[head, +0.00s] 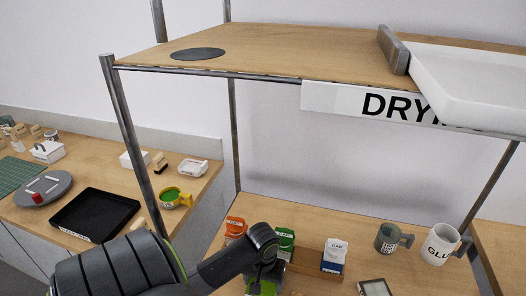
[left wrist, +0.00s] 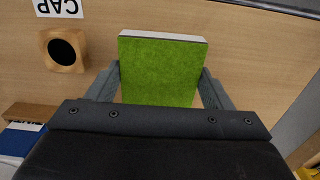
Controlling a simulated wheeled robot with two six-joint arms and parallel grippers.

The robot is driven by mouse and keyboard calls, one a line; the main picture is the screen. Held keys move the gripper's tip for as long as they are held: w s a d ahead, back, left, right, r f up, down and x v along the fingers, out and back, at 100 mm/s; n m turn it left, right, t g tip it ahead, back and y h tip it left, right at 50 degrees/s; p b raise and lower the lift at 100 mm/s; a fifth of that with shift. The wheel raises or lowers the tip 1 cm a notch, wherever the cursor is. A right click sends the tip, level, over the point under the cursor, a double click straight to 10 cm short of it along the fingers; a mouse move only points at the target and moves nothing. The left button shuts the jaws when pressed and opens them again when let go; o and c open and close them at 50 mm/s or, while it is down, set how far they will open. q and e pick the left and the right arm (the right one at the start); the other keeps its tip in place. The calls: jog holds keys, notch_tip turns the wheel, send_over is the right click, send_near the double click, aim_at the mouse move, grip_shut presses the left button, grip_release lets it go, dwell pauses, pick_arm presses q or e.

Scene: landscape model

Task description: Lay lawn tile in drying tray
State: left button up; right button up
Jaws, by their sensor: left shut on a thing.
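The lawn tile (left wrist: 160,72) is a bright green square slab with a pale edge. In the left wrist view it sits between the two fingers of my left gripper (left wrist: 160,88), which is shut on it. In the head view my left gripper (head: 262,276) is low at the bottom edge, in front of the lower shelf; a bit of green shows there. A white tray (head: 470,82) sits on the upper shelf at the right, above a label partly reading "DRY". The tray is cut off by the frame, and the gripper is well below and left of it. My right gripper is not in view.
The upper shelf (head: 290,45) has a dark disc (head: 198,54) and a grey block (head: 393,50) beside the tray. A metal post (head: 130,145) stands left. Below are a "CAP" box (head: 334,256), mugs (head: 440,245) and containers. A black tray (head: 95,214) lies on the left bench.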

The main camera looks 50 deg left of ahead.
pick_arm(q)
jog(key=o, duration=0.6)
jog(key=shift+f, duration=0.1)
jog(key=o, duration=0.4)
jog(key=shift+o, duration=0.2)
